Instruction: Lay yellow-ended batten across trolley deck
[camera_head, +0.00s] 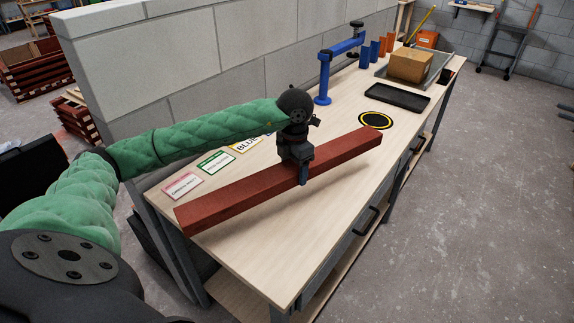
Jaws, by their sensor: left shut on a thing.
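A long red-brown batten (240,199) lies level over the workbench (300,240), slanting from front left to back right. I see no yellow on its visible ends. My left gripper (303,176) is shut around the batten near its middle, from above. The batten seems to be slightly above the bench top, with a shadow beside it; its near end is by the bench's left edge. I cannot make out a trolley deck for certain; a wheeled frame with orange handles (520,40) stands far back right. My right gripper is not in view.
Label cards (215,162) lie behind the batten. A yellow-and-black round mark (375,120), a black tray (397,98), a cardboard box (410,64) and a blue clamp-like stand (323,75) are farther along the bench. A block wall (200,60) runs behind. The floor at right is clear.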

